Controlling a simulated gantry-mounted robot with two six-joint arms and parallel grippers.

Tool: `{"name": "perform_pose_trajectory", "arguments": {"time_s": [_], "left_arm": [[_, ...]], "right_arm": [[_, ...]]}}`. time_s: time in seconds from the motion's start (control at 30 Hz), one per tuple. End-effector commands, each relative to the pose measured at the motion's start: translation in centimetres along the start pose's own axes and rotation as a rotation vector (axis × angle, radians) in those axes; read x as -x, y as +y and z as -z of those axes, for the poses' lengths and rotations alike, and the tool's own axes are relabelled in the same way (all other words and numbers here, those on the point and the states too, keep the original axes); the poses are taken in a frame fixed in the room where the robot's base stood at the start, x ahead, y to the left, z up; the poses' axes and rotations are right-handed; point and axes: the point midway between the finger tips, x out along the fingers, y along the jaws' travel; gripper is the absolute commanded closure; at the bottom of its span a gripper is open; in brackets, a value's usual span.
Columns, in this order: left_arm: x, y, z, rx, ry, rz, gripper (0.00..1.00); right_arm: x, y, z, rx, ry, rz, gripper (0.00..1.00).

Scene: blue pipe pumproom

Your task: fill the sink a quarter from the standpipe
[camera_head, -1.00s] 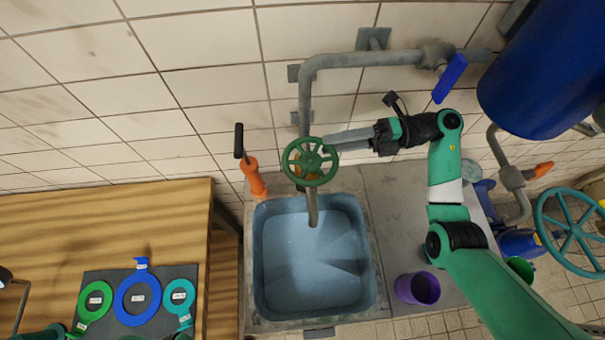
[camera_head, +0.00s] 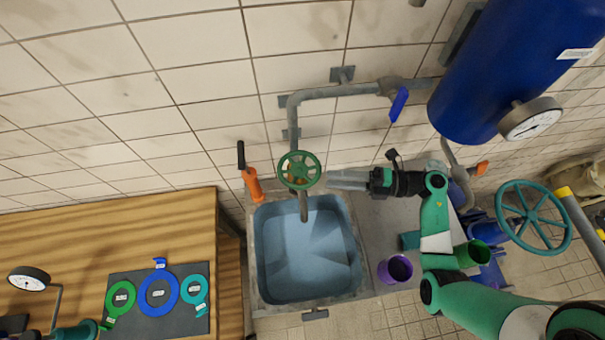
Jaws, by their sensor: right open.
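The standpipe (camera_head: 340,91) runs along the wall and down to a spout (camera_head: 304,206) over the sink (camera_head: 257,262). A green handwheel (camera_head: 299,170) sits on it above the spout. A blue lever (camera_head: 398,105) hangs on the upper pipe at the right. The blue-grey basin has pale, shiny patches inside; I cannot tell the water level, and no clear stream shows below the spout. My right gripper (camera_head: 332,179) is open just right of the handwheel, its fingers pointing at the rim with a small gap.
An orange tool with a black handle (camera_head: 253,186) stands at the sink's back left. A purple cup (camera_head: 395,269) is right of the sink. A wooden bench (camera_head: 120,222) with coloured rings on a dark mat is at left. A blue tank (camera_head: 500,75) and teal wheel (camera_head: 533,217) are at right.

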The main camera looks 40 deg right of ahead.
Motion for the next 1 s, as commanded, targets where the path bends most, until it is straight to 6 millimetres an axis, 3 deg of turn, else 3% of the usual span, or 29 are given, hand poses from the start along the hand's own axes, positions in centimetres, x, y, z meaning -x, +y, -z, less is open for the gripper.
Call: {"name": "perform_pose_trajectory", "arguments": {"time_s": [0.2,0.33,0.5,0.73,1.0], "left_arm": [[-0.4,0.0,0.4,0.000,0.000,0.000,0.55],[-0.5,0.0,0.5,0.000,0.001,0.000,0.55],[-0.5,0.0,0.5,0.000,0.001,0.000,0.55],[-0.5,0.0,0.5,0.000,0.001,0.000,0.55],[-0.5,0.0,0.5,0.000,0.001,0.000,0.55]], "right_arm": [[-5.1,0.2,0.1,0.000,0.008,0.000,0.53],[-7.4,0.1,0.1,0.001,0.006,0.000,0.53],[-8.7,0.1,0.0,0.001,0.002,0.000,0.53],[-8.8,0.0,0.0,0.001,0.001,0.000,0.53],[-8.7,0.0,0.0,0.001,0.001,0.000,1.00]]}}
